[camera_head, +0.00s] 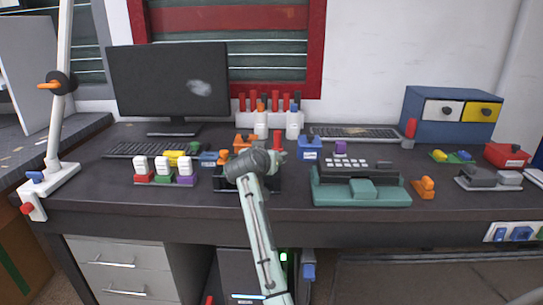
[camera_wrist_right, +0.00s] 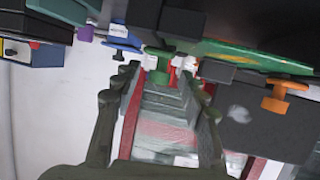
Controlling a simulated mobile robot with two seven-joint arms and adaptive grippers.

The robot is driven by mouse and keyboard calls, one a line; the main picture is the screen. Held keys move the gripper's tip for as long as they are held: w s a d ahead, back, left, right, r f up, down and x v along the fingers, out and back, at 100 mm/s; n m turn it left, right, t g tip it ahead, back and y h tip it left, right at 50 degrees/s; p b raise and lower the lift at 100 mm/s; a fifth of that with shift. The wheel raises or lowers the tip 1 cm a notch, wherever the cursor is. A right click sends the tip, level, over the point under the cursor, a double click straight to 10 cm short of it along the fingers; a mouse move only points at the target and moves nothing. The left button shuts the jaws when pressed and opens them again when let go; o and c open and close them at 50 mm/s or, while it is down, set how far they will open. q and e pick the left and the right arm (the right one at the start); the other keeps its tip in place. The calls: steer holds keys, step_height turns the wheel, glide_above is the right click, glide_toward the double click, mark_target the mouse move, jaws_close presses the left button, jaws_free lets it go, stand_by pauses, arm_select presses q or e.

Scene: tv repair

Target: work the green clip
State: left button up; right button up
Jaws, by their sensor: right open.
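A green clip-like piece (camera_wrist_right: 162,76) shows in the right wrist view, between the two fingers and below a dark block. It is small, and I cannot tell whether the fingers touch it. My right gripper (camera_wrist_right: 161,82) is open around its line of sight. In the head view my right gripper (camera_head: 254,161) is over a black unit (camera_head: 232,184) on the desk and hides most of it, including any green clip there. A green board (camera_wrist_right: 255,55) and an orange knob (camera_wrist_right: 285,88) are beside the clip in the wrist view. My left gripper is not in view.
Red, green and purple blocks with white tops (camera_head: 164,168) stand left of the arm. A teal device (camera_head: 350,196) is to its right. A monitor (camera_head: 165,80), bottle rack (camera_head: 292,122) and blue drawer box (camera_head: 420,132) stand behind. The front desk edge is mostly clear.

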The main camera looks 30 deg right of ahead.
steer(key=v, duration=0.7)
stand_by(0.4)
